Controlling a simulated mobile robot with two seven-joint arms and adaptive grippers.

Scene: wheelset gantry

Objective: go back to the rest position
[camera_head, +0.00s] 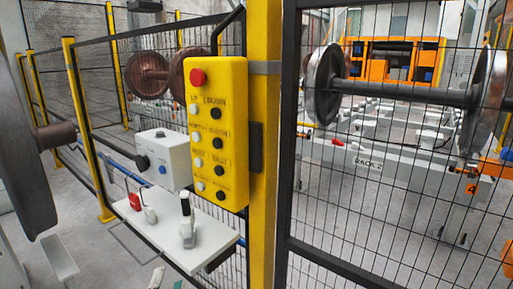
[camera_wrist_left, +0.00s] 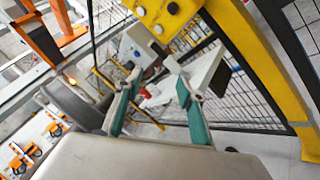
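My left gripper (camera_head: 167,280) barely shows at the bottom edge of the head view, below the white shelf. In the left wrist view, its two green-padded fingers (camera_wrist_left: 157,82) stand apart with nothing between them, so it is open and empty. The fingers point toward the shelf and fence, and I see no contact. My right gripper is in neither view.
A yellow button pendant (camera_head: 217,135) hangs on a yellow post (camera_head: 264,150). A white control box (camera_head: 165,158) and a shelf (camera_head: 165,238) with small items stand left of it. Mesh fence panels (camera_head: 350,200) enclose wheelsets (camera_head: 325,85).

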